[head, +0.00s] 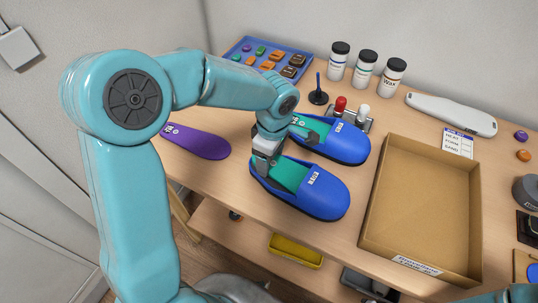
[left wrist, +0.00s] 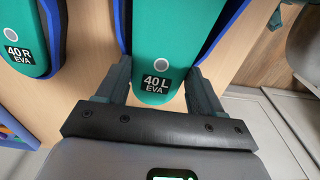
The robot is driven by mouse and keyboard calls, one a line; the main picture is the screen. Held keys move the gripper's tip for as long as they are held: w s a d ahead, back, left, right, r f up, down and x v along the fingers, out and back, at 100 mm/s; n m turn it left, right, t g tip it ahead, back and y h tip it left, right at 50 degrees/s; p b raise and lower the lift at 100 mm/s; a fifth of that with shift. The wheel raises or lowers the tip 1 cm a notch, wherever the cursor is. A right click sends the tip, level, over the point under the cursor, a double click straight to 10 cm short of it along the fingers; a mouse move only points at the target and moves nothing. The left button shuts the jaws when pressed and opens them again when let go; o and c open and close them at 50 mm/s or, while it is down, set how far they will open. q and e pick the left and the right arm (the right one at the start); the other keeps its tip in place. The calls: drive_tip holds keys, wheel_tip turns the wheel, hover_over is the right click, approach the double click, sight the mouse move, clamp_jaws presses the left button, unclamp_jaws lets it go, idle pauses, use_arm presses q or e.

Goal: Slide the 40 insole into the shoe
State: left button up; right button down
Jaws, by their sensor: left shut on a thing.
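The green 40 L insole (head: 288,174) lies lengthwise in the nearer blue shoe (head: 325,200), its front part hidden under the shoe's upper. In the left wrist view the insole (left wrist: 165,30) shows its 40 L EVA label at the heel, with blue shoe edge on both sides. My left gripper (head: 265,163) is at the heel end, with one finger on each side, shut on the insole. How deep the toe sits is hidden. The farther blue shoe (head: 347,145) has a green insole marked 40 R (left wrist: 22,28) in it. My right gripper is out of view.
A purple insole (head: 200,142) lies left of the shoes. An open cardboard box (head: 373,205) stands to the right. Behind are a blue tray (head: 233,50) of small pieces, several jars (head: 366,70) and a rack (head: 357,121) with red and white bottles. The table's front edge is close.

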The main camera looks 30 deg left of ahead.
use_arm(q)
drive_tip(key=o, duration=1.1)
drive_tip(key=r, duration=1.1)
drive_tip(key=d+r, duration=0.1)
drive_tip(key=r, duration=0.4)
drive_tip(key=shift+r, duration=0.2)
